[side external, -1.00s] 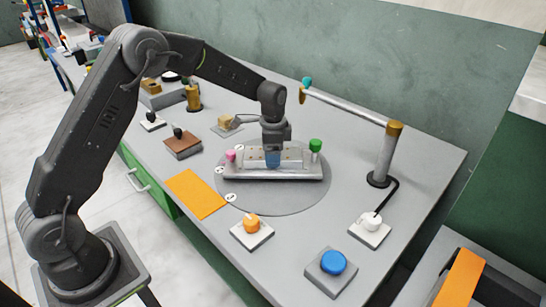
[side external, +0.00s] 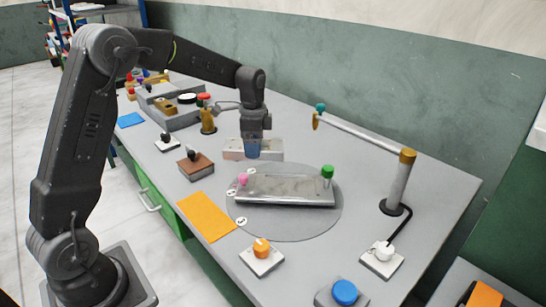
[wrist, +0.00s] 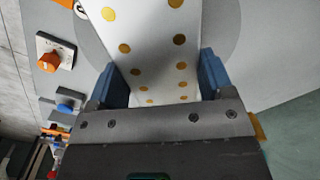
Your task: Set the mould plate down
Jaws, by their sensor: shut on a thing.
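The mould plate (side external: 270,154) is a pale slab; in the wrist view the plate (wrist: 150,30) is white with several gold dots. My gripper (side external: 252,152) is shut on it, with a blue finger at each side of the plate in the wrist view (wrist: 162,85). The plate is behind the round turntable, over the grey table. I cannot tell whether it touches the table. The silver press base (side external: 285,190), with a pink knob and a green knob at its ends, lies on the turntable with its top bare.
An orange mat (side external: 205,216), an orange-knobbed switch (side external: 262,257) and a blue button (side external: 344,292) are near the front. A post with a horizontal bar (side external: 398,185) stands at the right. A brown block (side external: 196,165) and a brass post (side external: 208,120) stand left of my gripper.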

